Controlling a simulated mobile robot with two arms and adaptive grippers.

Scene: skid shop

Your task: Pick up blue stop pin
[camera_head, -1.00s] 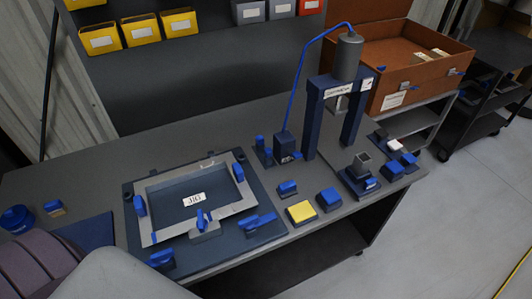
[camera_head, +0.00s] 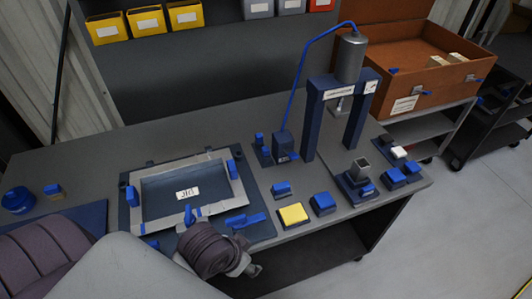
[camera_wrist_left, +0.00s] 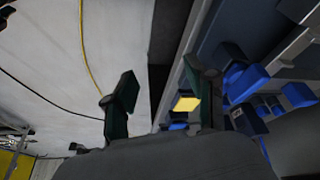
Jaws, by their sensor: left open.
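Several small blue parts could be the blue stop pin, and I cannot tell which one it is. An upright blue piece (camera_head: 188,214) stands at the jig's near side, with a blue lever piece (camera_head: 246,220) to its right. A small blue block (camera_head: 281,189) and a larger blue block (camera_head: 322,203) sit on the bench right of the jig. My left gripper (camera_wrist_left: 164,92) is open and empty, its two dark fingers apart in the wrist view. In the head view my left wrist covers the jig's near edge, and its fingers are not clear. My right gripper is not in view.
The framed jig (camera_head: 134,210) lies on the grey bench (camera_head: 90,160). A yellow-topped block (camera_head: 293,214) sits near the front edge. A dark blue press (camera_head: 313,125) stands behind, with an orange-brown crate (camera_head: 440,82) beyond. Open floor lies to the right.

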